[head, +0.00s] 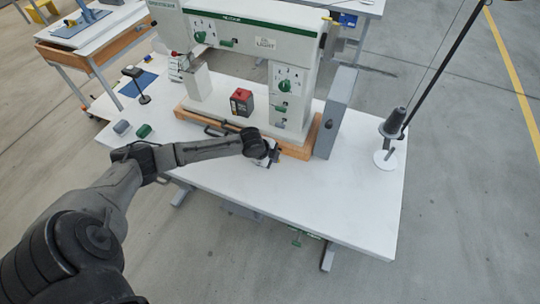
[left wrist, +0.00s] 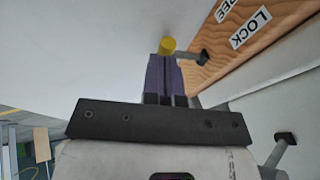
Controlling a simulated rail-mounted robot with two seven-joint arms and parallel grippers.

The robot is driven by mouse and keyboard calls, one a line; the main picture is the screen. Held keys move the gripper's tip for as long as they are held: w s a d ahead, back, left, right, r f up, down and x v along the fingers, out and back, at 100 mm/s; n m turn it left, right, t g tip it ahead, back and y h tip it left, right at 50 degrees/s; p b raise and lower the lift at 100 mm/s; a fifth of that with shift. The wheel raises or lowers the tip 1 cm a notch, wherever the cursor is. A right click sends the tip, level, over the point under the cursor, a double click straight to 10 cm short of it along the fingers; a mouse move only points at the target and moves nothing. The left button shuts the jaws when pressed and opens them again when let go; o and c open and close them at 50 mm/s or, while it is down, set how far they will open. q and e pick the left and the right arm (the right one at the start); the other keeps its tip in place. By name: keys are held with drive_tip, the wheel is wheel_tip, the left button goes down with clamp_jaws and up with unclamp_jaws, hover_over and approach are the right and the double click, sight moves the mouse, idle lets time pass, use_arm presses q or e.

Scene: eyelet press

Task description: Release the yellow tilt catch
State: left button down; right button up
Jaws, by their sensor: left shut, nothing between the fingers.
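The yellow knob of the tilt catch (left wrist: 168,45) shows in the left wrist view, just beyond my left fingertips. A dark stem beside it runs toward the wooden base (left wrist: 232,45), which carries the labels FREE and LOCK. The knob is nearer the LOCK end of what shows. My left gripper (left wrist: 165,58) is shut with nothing between its fingers; I cannot tell if the tips touch the knob. In the head view my left gripper (head: 273,158) is low at the front of the press (head: 250,45). The catch is hidden there behind my arm. My right gripper is not in view.
The white table (head: 330,205) is clear in front of the press. A grey upright panel (head: 337,112) stands to the right, with a thread stand (head: 388,140) beyond it. A red-and-black box (head: 241,102) sits on the press base. Small grey and green blocks (head: 143,131) lie left.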

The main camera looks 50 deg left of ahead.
use_arm(q)
drive_tip(key=r+p, duration=0.1)
drive_tip(key=p, duration=0.1)
drive_tip(key=s+r+p, duration=0.1)
drive_tip(key=r+p, duration=0.1)
drive_tip(key=s+d+r+p, duration=0.1)
drive_tip(key=p, duration=0.1)
drive_tip(key=shift+s+d+r+p, duration=0.1)
drive_tip(key=shift+r+p, duration=0.05)
drive_tip(key=shift+p, duration=0.15)
drive_tip(key=v, duration=0.9)
drive_tip(key=shift+s+p, duration=0.35)
